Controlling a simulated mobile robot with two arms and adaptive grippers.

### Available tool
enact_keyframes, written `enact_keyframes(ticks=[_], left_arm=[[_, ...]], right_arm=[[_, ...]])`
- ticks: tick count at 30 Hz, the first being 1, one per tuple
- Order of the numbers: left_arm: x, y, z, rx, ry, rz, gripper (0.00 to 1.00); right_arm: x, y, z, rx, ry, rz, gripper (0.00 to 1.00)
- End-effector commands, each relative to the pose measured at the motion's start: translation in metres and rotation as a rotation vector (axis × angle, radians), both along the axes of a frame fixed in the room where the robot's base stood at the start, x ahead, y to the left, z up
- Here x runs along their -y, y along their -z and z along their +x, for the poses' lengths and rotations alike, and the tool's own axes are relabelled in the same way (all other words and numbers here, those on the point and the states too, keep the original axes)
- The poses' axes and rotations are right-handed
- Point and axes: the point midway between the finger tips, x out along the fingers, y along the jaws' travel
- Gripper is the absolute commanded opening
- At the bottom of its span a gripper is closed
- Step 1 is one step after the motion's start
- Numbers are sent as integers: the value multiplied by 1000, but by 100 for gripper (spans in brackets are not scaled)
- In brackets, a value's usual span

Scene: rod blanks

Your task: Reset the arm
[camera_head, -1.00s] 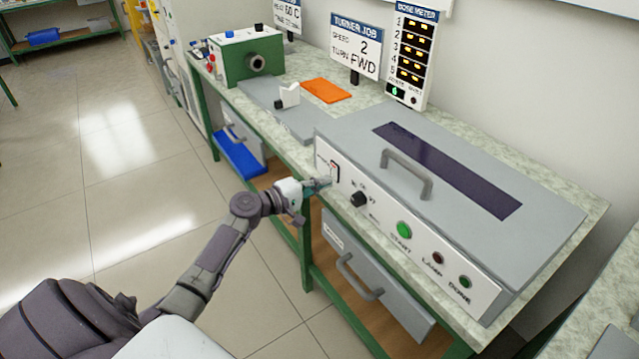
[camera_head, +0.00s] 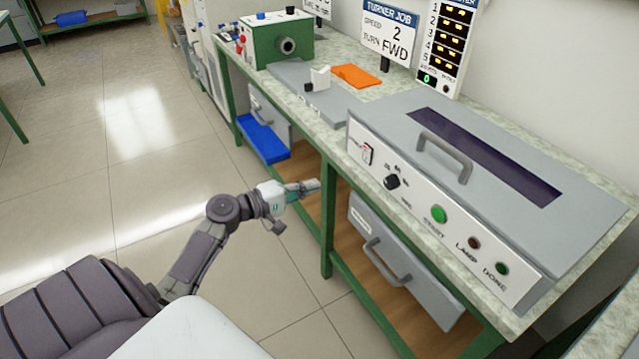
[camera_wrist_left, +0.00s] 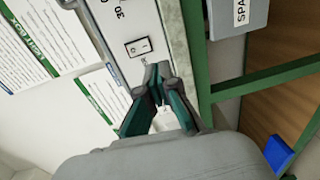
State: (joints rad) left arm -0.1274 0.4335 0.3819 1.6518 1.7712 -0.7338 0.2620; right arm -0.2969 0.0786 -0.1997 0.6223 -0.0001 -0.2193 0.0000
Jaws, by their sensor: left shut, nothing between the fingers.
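My left arm comes in from the left in the head view. Its gripper (camera_head: 306,187) is shut and empty, in the air in front of the bench, apart from the grey machine (camera_head: 455,225). In the left wrist view the shut fingertips (camera_wrist_left: 158,72) show near the power switch (camera_wrist_left: 138,46) on the machine's front panel. That switch also shows in the head view (camera_head: 367,154). My right gripper is not in view.
The green-framed bench (camera_head: 327,225) holds a green turner box (camera_head: 268,45), an orange mat (camera_head: 357,76) and a sign (camera_head: 388,35). A grey drawer (camera_head: 400,265) and a blue tray (camera_head: 263,142) sit below the top.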

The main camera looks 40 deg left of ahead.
Motion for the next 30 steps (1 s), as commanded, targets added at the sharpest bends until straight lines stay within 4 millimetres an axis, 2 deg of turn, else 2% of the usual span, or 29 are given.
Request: enact_keyframes(ticks=[17, 20, 23, 26, 27, 30], left_arm=[[0, 1, -1, -1, 0, 0, 0], [-1, 13, -2, -25, -9, 13, 0], [0, 51, -5, -98, -30, 65, 0], [2, 114, -17, -219, -54, 161, 0], [5, 143, -26, -275, -55, 213, 0], [13, 215, -56, -412, -43, 351, 0]], right_arm=[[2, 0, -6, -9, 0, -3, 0], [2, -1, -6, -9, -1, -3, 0], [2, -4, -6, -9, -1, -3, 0], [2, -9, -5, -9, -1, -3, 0], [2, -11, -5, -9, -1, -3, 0], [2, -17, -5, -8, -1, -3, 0]])
